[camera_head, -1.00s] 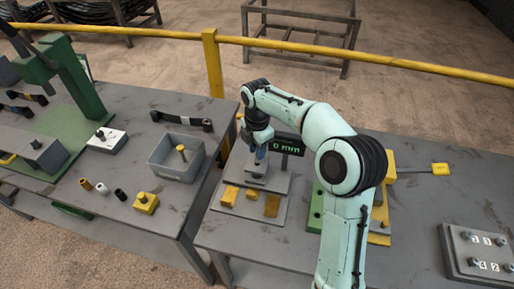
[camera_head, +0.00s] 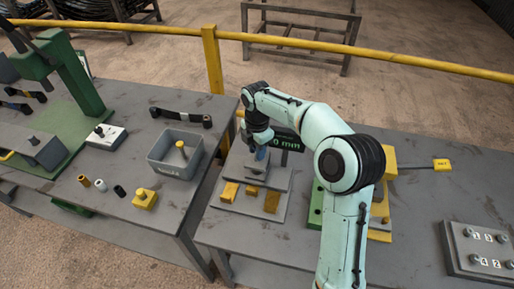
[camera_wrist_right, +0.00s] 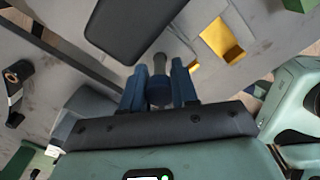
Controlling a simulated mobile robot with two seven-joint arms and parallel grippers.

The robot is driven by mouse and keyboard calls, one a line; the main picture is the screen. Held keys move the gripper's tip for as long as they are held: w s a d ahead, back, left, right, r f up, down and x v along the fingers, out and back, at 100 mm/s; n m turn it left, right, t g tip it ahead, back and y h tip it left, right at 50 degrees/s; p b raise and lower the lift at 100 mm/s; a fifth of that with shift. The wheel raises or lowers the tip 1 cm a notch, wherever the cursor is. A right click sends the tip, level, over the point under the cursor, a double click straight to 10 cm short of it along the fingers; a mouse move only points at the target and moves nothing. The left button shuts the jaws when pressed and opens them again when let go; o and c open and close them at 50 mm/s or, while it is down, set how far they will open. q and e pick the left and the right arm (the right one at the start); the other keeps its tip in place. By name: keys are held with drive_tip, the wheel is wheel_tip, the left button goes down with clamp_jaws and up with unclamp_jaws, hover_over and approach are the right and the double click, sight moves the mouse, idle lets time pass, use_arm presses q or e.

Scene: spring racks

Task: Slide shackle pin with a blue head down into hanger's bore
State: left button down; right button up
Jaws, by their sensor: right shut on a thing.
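My right gripper (camera_head: 261,154) is over the grey fixture block (camera_head: 257,167) on the right table, fingers pointing down. In the wrist view its two blue fingers (camera_wrist_right: 158,88) are shut on the shackle pin (camera_wrist_right: 158,90), which has a blue head and a grey shank pointing away from the camera. I cannot tell whether the pin's tip is in the bore. My forearm and hand hide much of the pin and the hanger in the head view. My left gripper is not in view.
A display reading 0 mm (camera_head: 287,142) stands close behind the gripper. Yellow blocks (camera_head: 271,202) lie on the plate in front. A grey bin (camera_head: 160,164) with a yellow-headed pin stands on the left table. A plate with studs (camera_head: 480,250) is at far right.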

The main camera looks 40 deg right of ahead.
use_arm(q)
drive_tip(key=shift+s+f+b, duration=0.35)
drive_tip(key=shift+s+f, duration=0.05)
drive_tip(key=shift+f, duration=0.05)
use_arm(e)
drive_tip(key=shift+f, duration=1)
drive_tip(key=o, duration=1.4)
drive_tip(key=shift+o, duration=0.2)
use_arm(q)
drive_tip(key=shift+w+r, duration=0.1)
use_arm(e)
drive_tip(key=shift+r, duration=0.1)
drive_tip(key=shift+r+p, duration=1.3)
drive_tip(key=shift+r, duration=1.05)
drive_tip(key=shift+r+p, duration=0.55)
drive_tip(key=shift+r, duration=0.55)
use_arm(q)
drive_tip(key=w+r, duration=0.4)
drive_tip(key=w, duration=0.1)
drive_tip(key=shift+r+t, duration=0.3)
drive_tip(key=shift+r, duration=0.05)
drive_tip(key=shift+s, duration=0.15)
use_arm(e)
drive_tip(key=shift+s, duration=0.1)
